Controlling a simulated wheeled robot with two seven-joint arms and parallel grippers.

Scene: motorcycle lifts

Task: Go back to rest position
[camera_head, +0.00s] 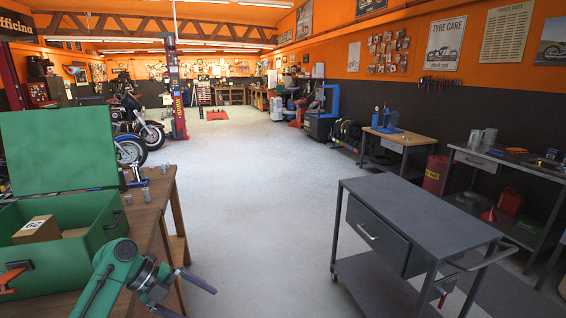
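My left gripper (190,302) is at the bottom left, at the end of a green arm. Its two dark fingers are spread apart, with nothing seen between them; the lower finger runs close to the picture's bottom edge. It is in front of and to the right of a green metal box (75,262), apart from it as far as I can tell. My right gripper and arm are not in view.
The box stands lid-up on a wooden bench (150,222), with cartons (37,229) inside and small metal parts beside it. A grey wheeled cart (415,215) stands at right, its top empty. The floor between is clear. Motorcycles stand back left.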

